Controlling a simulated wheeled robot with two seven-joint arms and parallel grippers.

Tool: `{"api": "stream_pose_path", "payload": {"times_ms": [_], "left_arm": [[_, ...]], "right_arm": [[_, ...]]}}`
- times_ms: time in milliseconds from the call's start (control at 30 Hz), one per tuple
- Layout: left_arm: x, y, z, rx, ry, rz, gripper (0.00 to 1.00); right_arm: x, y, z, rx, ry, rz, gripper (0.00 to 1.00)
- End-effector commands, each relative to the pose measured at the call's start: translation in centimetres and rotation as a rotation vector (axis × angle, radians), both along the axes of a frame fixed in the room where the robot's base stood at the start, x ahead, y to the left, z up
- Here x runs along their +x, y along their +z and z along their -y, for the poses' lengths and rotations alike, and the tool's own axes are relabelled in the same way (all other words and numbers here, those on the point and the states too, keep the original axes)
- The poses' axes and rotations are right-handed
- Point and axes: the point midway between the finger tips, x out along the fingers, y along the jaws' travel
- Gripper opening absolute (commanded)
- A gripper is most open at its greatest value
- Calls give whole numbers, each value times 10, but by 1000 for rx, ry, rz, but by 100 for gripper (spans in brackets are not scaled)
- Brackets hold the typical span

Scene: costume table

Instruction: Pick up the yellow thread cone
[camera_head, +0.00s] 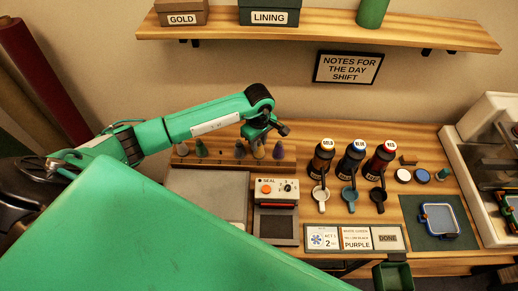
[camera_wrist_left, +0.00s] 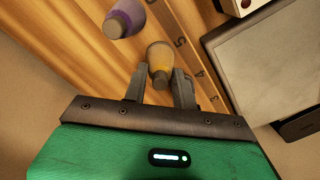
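The yellow thread cone (camera_wrist_left: 160,55) stands on the wooden rack, its narrow grey tip pointing toward my left gripper (camera_wrist_left: 159,80). The gripper's two grey fingers are apart, one on each side of the cone's tip, with visible gaps, so it is open and not clamped. In the head view the left gripper (camera_head: 261,138) hangs over the row of cones, and the yellow cone (camera_head: 259,153) shows partly below it. A purple cone (camera_wrist_left: 124,20) stands beside the yellow one. My right gripper is not in view.
A sealing machine (camera_head: 276,190) and a grey plate (camera_head: 205,190) lie in front. Several dark bottles (camera_head: 352,158) stand to the right.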

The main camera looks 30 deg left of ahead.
Motion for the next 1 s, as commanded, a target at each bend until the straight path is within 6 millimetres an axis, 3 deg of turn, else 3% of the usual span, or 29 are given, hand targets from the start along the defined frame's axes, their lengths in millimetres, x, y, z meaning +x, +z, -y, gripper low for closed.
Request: {"api": "stream_pose_path", "payload": {"times_ms": [567, 767, 1000], "left_arm": [[1, 8, 0, -2, 0, 2, 5], [2, 38, 0, 0, -1, 6, 5], [2, 103, 0, 0, -2, 9, 5]], "right_arm": [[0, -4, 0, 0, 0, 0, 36], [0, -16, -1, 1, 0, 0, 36], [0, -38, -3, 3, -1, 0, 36]]}}
